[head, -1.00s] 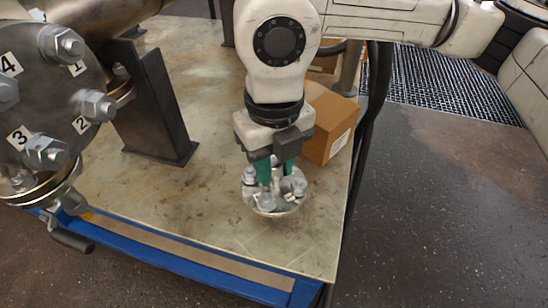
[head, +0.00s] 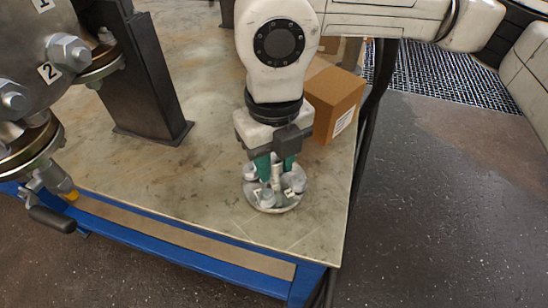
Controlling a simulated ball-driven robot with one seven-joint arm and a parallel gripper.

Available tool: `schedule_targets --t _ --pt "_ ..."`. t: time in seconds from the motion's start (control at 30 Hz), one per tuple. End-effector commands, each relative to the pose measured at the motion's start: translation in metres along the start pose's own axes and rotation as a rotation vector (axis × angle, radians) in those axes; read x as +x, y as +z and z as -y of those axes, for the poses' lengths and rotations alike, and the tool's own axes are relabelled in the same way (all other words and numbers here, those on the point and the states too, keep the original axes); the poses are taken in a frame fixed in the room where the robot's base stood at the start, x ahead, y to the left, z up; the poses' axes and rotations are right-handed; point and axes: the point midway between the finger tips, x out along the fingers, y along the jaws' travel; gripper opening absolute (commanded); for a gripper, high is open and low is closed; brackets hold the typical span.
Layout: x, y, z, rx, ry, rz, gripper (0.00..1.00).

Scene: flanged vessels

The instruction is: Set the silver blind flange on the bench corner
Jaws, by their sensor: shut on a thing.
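The silver blind flange (head: 268,204) is a small round disc with several pale bolt-like pieces on it. It is at the right part of the bench top (head: 215,215), near the front right corner. My gripper (head: 275,170) points down with green fingertips shut on the middle of the flange. The flange looks level and at or very close to the bench surface; I cannot tell whether it touches. The fingertips partly hide the flange's centre.
A cardboard box (head: 336,104) stands behind and right of my gripper. A dark steel support (head: 150,80) and a large numbered flanged vessel (head: 50,60) with a handle (head: 52,222) are at left. The bench's blue front edge (head: 190,256) and the corner beside the flange are clear.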

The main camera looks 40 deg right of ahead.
Motion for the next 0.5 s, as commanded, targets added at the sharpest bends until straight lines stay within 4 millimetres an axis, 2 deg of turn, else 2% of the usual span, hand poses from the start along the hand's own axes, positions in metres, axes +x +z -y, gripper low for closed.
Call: schedule_targets --t 0.5 --pt "0.0062 0.0003 -0.0001 0.0 0.001 0.001 0.0"
